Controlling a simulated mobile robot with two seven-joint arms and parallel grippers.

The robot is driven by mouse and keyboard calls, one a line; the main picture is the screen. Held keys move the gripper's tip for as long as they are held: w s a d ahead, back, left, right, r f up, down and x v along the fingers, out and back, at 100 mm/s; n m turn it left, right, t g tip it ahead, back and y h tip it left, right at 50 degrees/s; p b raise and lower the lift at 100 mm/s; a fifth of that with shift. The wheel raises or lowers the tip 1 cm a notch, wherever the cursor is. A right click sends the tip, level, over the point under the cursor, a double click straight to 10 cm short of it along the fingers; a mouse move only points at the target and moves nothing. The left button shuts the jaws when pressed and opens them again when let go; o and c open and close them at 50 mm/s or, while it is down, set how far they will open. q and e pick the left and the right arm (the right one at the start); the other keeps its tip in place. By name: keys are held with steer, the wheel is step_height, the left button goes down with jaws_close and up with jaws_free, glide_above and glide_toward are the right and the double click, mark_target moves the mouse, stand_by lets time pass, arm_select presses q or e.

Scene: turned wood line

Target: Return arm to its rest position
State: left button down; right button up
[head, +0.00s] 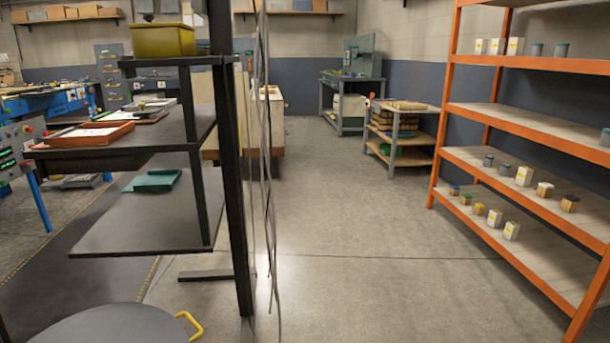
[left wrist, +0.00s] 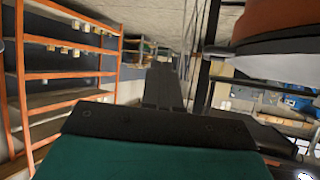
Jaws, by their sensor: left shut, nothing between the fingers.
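My left gripper (left wrist: 163,70) shows in the left wrist view, its dark fingers together with nothing between them. It is in free air and touches nothing that I can see. Neither of my arms or grippers shows in the head view. My right gripper is in no view.
A dark shelf stand (head: 195,148) with hanging cables stands close at left, bearing a yellow bin (head: 163,39), a red tray (head: 90,134) and a green tray (head: 153,181). An orange rack (head: 450,118) stands at right. The floor (head: 360,230) between them is clear.

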arm_select(q)
steer(key=s+a+r+n+g+y+p, duration=0.1)
steer(key=s+a+r+p, duration=0.2)
steer(key=r+p, duration=0.6)
steer(key=a+p, duration=0.1)
steer(key=p, duration=0.5)
steer(key=shift+s+r, duration=0.2)
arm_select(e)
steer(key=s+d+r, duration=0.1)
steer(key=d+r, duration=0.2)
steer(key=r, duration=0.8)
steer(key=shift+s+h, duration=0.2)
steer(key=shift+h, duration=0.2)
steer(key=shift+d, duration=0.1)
